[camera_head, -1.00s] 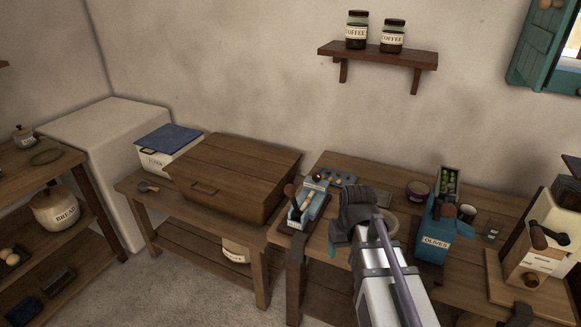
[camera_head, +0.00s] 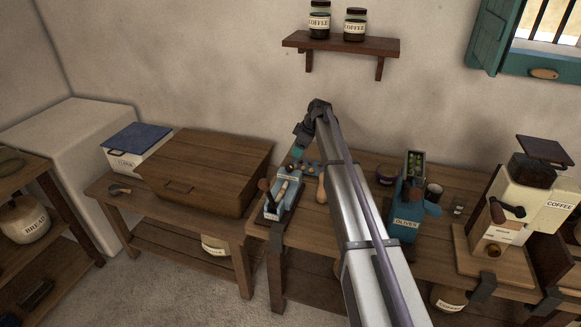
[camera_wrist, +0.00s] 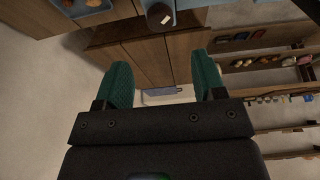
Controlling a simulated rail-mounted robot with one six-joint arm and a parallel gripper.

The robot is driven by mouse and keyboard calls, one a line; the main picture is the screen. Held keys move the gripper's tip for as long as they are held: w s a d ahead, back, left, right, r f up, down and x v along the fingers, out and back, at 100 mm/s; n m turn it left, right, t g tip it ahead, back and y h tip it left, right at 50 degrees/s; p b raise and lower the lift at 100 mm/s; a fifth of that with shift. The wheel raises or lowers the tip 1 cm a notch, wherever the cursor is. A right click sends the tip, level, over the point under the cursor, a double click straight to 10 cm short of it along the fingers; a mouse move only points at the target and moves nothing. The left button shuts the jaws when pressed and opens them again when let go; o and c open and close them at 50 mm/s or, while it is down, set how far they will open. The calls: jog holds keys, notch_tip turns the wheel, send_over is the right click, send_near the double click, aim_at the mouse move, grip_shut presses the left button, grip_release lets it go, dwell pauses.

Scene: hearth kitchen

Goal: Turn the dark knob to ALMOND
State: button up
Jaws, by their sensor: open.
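A light-blue device (camera_head: 284,196) stands on the right wooden table, with a brown-topped lever (camera_head: 263,185) at its left end. In the wrist view, a dark round knob (camera_wrist: 160,16) with a pale mark shows at the top edge, against a light-blue body. I cannot tell for sure where this knob is in the head view, and no ALMOND label is legible. My gripper (camera_wrist: 163,80) is open and empty, its two teal fingers apart. In the head view, my gripper (camera_head: 298,152) is above and behind the blue device, partly hidden by my arm.
A blue OLIVES dispenser (camera_head: 406,212) stands to the right, with a cream coffee grinder (camera_head: 515,205) beyond it. A large brown wooden box (camera_head: 205,170) is on the left table. Coffee jars stand on a wall shelf (camera_head: 340,43). The wall is close behind.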

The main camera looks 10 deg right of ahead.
aim_at(290, 165)
jog(key=b+x, duration=0.8)
jog(key=x, duration=0.1)
jog(key=shift+a+f, duration=0.1)
jog(key=shift+f, duration=0.25)
jog(key=shift+r, duration=0.1)
jog(key=c, duration=0.9)
